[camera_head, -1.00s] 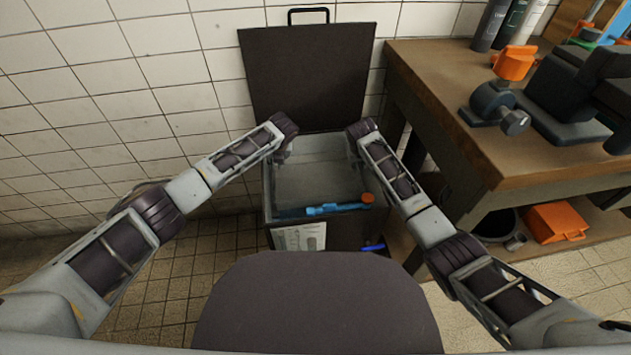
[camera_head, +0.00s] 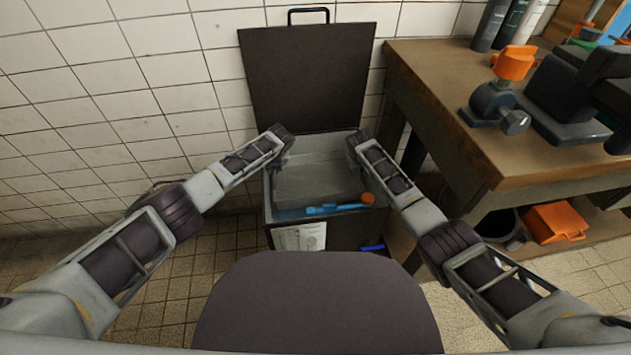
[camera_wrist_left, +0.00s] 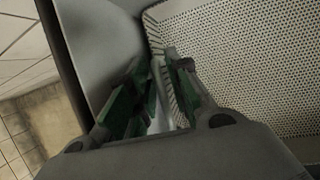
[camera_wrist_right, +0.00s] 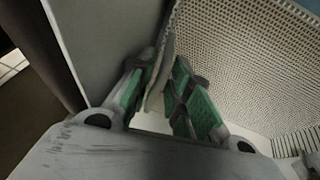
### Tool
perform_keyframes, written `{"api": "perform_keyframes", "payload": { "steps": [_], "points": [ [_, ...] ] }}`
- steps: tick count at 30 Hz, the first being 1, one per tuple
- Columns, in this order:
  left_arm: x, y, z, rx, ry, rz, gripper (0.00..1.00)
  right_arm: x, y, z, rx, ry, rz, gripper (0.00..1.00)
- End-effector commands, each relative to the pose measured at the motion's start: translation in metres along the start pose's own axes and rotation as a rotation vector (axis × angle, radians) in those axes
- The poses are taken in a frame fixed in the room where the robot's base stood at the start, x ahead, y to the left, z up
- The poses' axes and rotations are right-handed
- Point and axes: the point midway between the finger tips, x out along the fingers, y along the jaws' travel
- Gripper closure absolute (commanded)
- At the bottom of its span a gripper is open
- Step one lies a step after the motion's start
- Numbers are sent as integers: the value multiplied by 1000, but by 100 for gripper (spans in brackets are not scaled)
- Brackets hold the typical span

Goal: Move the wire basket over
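The wire basket (camera_head: 318,182) is a pale, finely perforated basket inside the dark open box (camera_head: 345,235). Its mesh wall fills the right of the left wrist view (camera_wrist_left: 240,60) and much of the right wrist view (camera_wrist_right: 240,60). My left gripper (camera_wrist_left: 163,65) has its green-padded fingers close together on the basket's left edge. My right gripper (camera_wrist_right: 163,68) has its fingers on either side of the right edge, converging on it. In the head view both fingertips are mostly hidden behind my wrists.
The box's dark lid (camera_head: 305,75) stands open against the tiled wall. A blue tool (camera_head: 333,209) with an orange end lies at the box's front. A wooden bench (camera_head: 455,120) with a vise stands close on the right; an orange bin (camera_head: 556,222) sits on its lower shelf.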

Motion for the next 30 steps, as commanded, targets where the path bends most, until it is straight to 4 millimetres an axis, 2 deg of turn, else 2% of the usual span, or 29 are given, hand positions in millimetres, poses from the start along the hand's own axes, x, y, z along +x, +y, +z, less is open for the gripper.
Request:
{"api": "perform_keyframes", "payload": {
  "steps": [14,18,19,30],
  "points": [
    [4,0,0,0,0,1,81,3,0,0,0,1,0,80],
    [4,0,0,0,0,1,99,3,0,0,0,1,0,98],
    [4,0,0,0,0,1,100,4,0,0,0,1,0,100],
    [4,1,0,0,0,1,100,3,1,0,-1,1,1,100]
  ]
}}
